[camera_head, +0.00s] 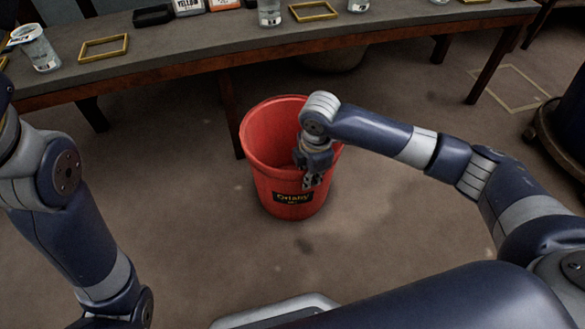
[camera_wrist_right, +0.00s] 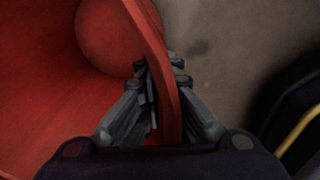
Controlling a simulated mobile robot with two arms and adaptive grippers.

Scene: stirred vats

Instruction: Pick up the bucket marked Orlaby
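The red bucket (camera_head: 262,150) stands upright on the floor in the middle of the head view. Its black label (camera_head: 292,197) reads Orlaby. My right gripper (camera_head: 311,178) points down at the bucket's near right rim. In the right wrist view the bucket's wall (camera_wrist_right: 152,42) runs between its fingers (camera_wrist_right: 162,75), one inside the bucket and one outside. The fingers are close against the wall and look shut on it. My left arm shows at the left of the head view, but its gripper is not in view.
A long dark table (camera_head: 190,55) stands behind the bucket, with jars (camera_head: 36,48), wooden frames (camera_head: 103,47) and small boxes (camera_head: 188,6) on it. A dark rounded object (camera_head: 562,125) stands at the right edge. The floor around the bucket is clear.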

